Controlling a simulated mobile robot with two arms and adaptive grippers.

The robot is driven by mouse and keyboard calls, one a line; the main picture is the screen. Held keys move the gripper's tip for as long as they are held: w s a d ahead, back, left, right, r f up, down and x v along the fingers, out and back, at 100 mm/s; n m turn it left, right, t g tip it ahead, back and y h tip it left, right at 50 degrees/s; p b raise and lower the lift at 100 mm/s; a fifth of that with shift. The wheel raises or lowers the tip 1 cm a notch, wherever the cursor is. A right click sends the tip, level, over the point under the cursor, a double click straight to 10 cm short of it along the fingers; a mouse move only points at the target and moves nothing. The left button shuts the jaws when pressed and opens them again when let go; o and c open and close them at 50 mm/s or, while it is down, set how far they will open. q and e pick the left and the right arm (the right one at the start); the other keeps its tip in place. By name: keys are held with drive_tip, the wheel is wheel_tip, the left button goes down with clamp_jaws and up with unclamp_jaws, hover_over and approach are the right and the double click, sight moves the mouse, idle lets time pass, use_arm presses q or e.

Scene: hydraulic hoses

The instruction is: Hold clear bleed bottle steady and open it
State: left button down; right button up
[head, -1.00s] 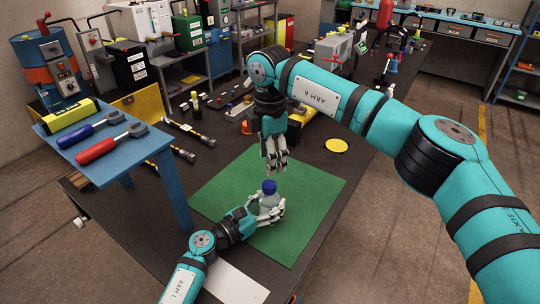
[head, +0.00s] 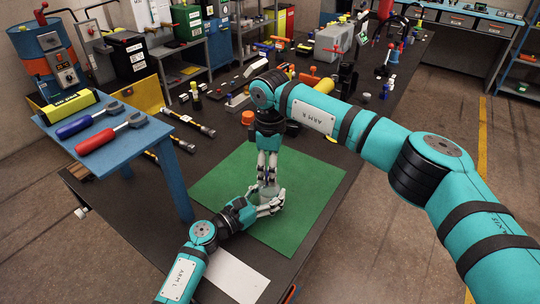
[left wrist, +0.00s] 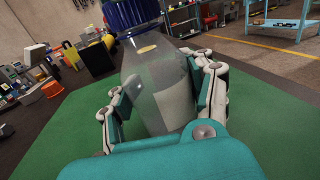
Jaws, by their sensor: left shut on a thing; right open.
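The clear bleed bottle (head: 268,191) stands upright over the green mat (head: 310,190). My left gripper (head: 265,206) is shut around its body from the lower left. In the left wrist view the bottle (left wrist: 158,85) is large between the two fingers of the left gripper (left wrist: 160,95), and its ribbed blue cap (left wrist: 130,12) is cut off by the top edge. My right gripper (head: 268,178) points straight down at the bottle's top, its fingers open around the cap. The cap is hidden behind these fingers in the head view, so I cannot tell whether they touch it.
A blue stand (head: 105,145) with red and blue-handled tools is at the left. Hoses (head: 188,122) lie on the dark table behind it. A white sheet (head: 235,277) lies at the front. The mat right of the bottle is clear.

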drive_tip(key=shift+f, duration=0.6)
